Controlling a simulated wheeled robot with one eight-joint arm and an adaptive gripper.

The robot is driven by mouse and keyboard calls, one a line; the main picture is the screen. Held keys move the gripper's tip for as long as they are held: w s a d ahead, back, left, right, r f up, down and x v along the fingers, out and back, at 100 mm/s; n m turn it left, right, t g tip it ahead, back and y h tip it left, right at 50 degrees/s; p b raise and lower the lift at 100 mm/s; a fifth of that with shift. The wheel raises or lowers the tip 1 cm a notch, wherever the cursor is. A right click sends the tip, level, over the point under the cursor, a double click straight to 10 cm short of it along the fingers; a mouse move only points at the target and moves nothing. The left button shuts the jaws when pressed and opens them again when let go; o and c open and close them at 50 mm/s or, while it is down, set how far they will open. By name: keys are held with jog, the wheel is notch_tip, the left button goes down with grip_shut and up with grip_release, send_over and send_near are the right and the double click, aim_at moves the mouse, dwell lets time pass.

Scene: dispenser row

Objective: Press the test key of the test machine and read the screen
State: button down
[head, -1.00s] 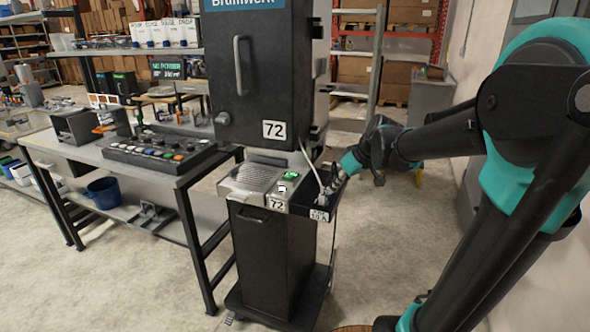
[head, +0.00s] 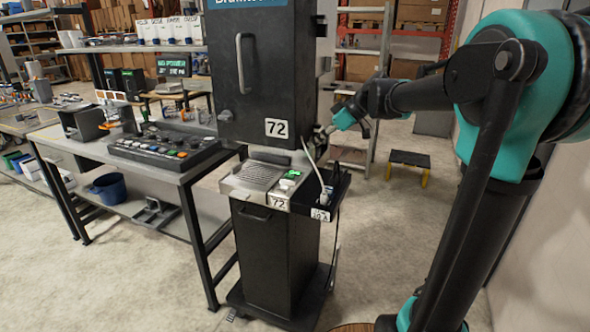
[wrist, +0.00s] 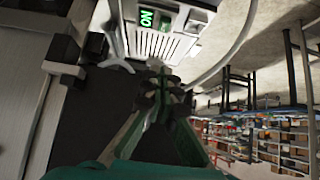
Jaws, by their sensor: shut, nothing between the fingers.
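A black cabinet machine (head: 252,90) marked 72 stands in the middle of the head view. Its ledge carries a small lit green display (head: 293,174), which reads "ON" in the wrist view (wrist: 146,18), with a white key (head: 287,184) below it. A dark screen (head: 173,67) at the back left reads "NO POWER"; its second line is too small to read. I cannot tell which of these is the test machine. My gripper (head: 327,130) is shut and empty beside the cabinet's right side, above the ledge. In the wrist view its fingertips (wrist: 165,82) point toward the ledge, apart from it.
A black side tray (head: 340,190) holds a white plug (head: 325,194), and a white cable (head: 309,155) hangs above it. A bench (head: 125,165) with a keyed control panel (head: 165,145) stands left. A small stool (head: 409,160) stands right. The floor in front is clear.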

jog(key=shift+f, duration=0.1)
send_over(287, 174)
jog(key=s+d, duration=0.1)
jog(key=d, duration=0.2)
notch_tip(287, 174, down, 7)
jog(key=shift+s+r, duration=0.15)
notch_tip(287, 174, down, 3)
jog(key=shift+a+f, duration=0.1)
jog(key=shift+f, duration=0.55)
jog(key=shift+f, duration=0.1)
